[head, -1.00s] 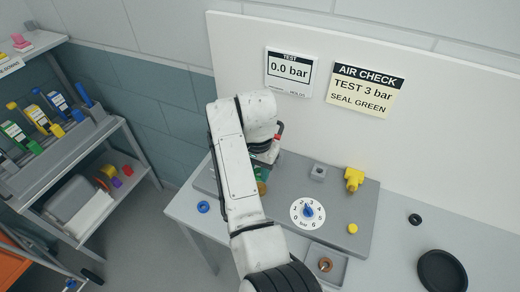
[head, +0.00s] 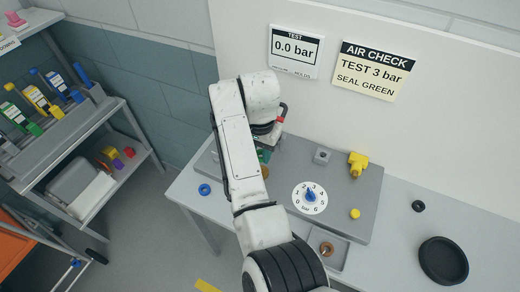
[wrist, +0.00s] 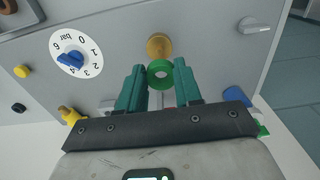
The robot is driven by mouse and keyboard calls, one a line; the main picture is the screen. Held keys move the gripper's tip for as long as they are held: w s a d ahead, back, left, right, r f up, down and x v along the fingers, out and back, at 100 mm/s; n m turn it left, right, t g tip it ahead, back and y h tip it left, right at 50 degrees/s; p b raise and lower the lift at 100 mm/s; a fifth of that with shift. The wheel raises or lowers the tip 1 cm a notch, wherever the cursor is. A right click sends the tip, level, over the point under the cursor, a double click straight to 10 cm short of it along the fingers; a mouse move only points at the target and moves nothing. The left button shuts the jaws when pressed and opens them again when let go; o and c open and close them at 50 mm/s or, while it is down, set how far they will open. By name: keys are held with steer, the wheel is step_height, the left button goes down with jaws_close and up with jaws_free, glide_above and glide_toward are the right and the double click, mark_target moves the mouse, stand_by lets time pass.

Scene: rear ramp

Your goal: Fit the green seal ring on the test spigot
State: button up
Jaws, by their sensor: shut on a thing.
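The green seal ring (wrist: 151,73) is in the wrist view, between the tips of my gripper (wrist: 160,78), whose two teal fingers are shut on it. The brass test spigot (wrist: 159,43) is just beyond the ring on the grey panel, nearly in line with it. I cannot tell whether ring and spigot touch; the ring looks in front of it. In the head view my arm hides most of the gripper, the ring and the spigot.
A dial with a blue knob (head: 310,195), a yellow valve (head: 357,163), a grey block (head: 322,156) and a small tray (head: 341,258) are on the bench. A blue ring (head: 204,189) lies at left. The gauge (head: 296,50) reads 0.0 bar. A shelf rack (head: 70,135) stands left.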

steer(key=shift+d+f+b, duration=0.1)
steer(key=shift+f+b, duration=0.9)
steer(key=shift+f, duration=1.2)
steer(key=shift+p, duration=0.8)
steer(key=shift+f+b, duration=0.8)
steer(key=shift+f, duration=0.45)
steer(key=o, duration=1.1)
